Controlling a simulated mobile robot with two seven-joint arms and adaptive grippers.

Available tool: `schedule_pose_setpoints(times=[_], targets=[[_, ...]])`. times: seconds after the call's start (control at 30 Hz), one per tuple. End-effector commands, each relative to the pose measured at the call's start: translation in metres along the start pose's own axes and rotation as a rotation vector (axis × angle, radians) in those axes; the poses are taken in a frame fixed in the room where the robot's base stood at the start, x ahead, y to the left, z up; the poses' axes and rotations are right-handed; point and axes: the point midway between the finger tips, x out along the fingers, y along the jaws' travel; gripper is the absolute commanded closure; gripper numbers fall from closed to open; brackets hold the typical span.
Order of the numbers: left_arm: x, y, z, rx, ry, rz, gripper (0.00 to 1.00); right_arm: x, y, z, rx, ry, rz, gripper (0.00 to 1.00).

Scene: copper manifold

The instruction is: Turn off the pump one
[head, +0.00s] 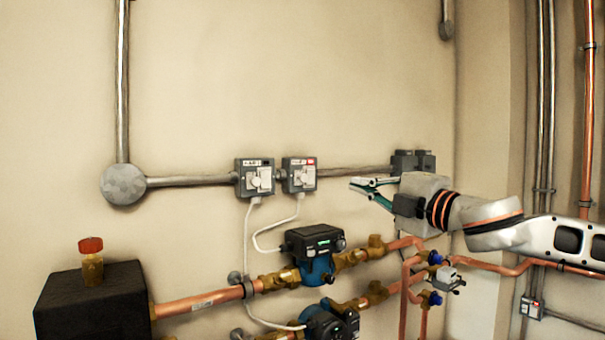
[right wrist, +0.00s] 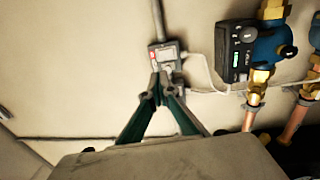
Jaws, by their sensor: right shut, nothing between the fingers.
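Two grey switch boxes sit side by side on the wall in the head view: the left switch box (head: 255,177) and the right switch box (head: 299,175), which has a red mark. Their labels are too small to read surely. My right gripper (head: 356,184) is shut and empty, to the right of the right box, pointing left. In the right wrist view its fingertips (right wrist: 160,84) overlap the lower part of a box with a red mark (right wrist: 165,54); contact cannot be told. The upper pump (head: 314,255) and lower pump (head: 331,325) are below. My left gripper is out of view.
White cables run from the boxes to the pumps. Copper pipes (head: 200,302) with brass fittings cross below. A grey conduit (head: 190,181) runs along the wall, with more grey boxes (head: 413,162) behind my right gripper. A black box (head: 95,302) stands lower left.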

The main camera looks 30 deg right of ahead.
Motion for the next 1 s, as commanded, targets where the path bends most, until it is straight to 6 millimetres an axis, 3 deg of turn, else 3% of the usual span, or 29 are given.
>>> schedule_pose_setpoints(times=[0.47, 1.0], targets=[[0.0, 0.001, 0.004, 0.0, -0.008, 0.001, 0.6, 0.0, 0.002, 0.001, -0.004, -0.003, 0.002, 1.0], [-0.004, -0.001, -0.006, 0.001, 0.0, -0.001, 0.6, 0.017, 0.002, 0.001, -0.005, -0.004, 0.0, 1.0]])
